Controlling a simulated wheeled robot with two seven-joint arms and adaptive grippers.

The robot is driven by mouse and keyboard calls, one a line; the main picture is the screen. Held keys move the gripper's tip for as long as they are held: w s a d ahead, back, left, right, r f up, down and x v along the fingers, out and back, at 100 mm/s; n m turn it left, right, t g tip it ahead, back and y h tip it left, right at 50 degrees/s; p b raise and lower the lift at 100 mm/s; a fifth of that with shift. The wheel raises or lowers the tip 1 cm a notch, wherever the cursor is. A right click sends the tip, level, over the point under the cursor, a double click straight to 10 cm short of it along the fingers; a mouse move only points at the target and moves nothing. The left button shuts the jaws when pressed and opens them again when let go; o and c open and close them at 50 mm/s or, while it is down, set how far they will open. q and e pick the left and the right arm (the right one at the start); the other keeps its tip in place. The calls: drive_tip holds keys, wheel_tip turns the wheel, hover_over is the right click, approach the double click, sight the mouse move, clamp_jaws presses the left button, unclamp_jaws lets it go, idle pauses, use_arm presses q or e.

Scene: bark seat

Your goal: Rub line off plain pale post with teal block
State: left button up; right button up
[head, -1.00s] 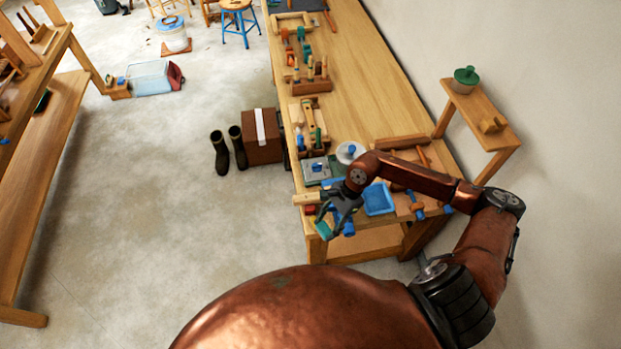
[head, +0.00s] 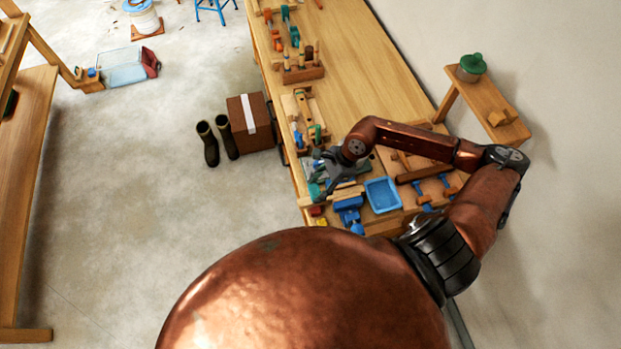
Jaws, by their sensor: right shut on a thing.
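My right gripper (head: 321,184) is over the near left corner of the workbench, shut on the teal block (head: 314,191). The block is small and partly hidden by the fingers. A pale post (head: 346,193) lies close to the right of the gripper, at a blue vise (head: 348,214). I cannot tell whether block and post touch. No line on the post can be made out at this size. My left gripper is out of view.
A blue tray (head: 382,195) sits right of the vise. The long workbench (head: 350,70) carries tool racks along its left edge. Boots (head: 217,141) and a brown box (head: 252,122) stand on the floor beside it. A small shelf (head: 490,108) is by the wall.

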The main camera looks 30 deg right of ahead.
drive_tip(key=shift+f, duration=0.15)
drive_tip(key=shift+s+f, duration=0.1)
drive_tip(key=shift+s, duration=0.15)
drive_tip(key=f, duration=0.1)
drive_tip(key=f+b, duration=0.2)
drive_tip(key=shift+w+a+f, duration=0.2)
drive_tip(key=shift+a, duration=0.1)
drive_tip(key=shift+s+f+b, duration=0.1)
drive_tip(key=shift+f+b, duration=0.25)
drive_tip(key=shift+f, duration=0.5)
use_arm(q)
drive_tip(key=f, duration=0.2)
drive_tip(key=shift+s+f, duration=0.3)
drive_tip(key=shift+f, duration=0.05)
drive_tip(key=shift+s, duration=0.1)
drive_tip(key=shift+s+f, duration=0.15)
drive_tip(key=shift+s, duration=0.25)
